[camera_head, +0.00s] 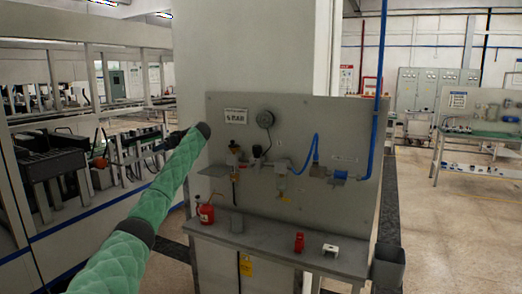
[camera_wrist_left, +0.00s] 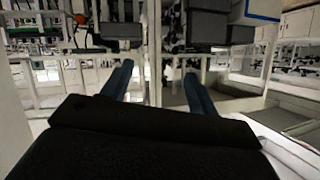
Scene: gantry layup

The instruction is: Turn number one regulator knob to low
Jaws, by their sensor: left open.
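A grey upright panel (camera_head: 300,120) carries a row of small pneumatic units. At its left is a unit with a dark top and brass parts (camera_head: 235,150), and beside it one with a dark knob (camera_head: 257,152). Which is regulator number one, and its setting, are too small to read. My left arm crosses from the lower left, its dark wrist in front of the panel's left edge. My left gripper (camera_head: 172,143) points left, away from the units. In the left wrist view its two blue-grey fingers (camera_wrist_left: 158,82) are apart with nothing between them. My right gripper is out of view.
A round gauge (camera_head: 266,118) and blue hose (camera_head: 314,150) are on the panel. Machinery (camera_head: 50,165) stands left; open floor lies right.

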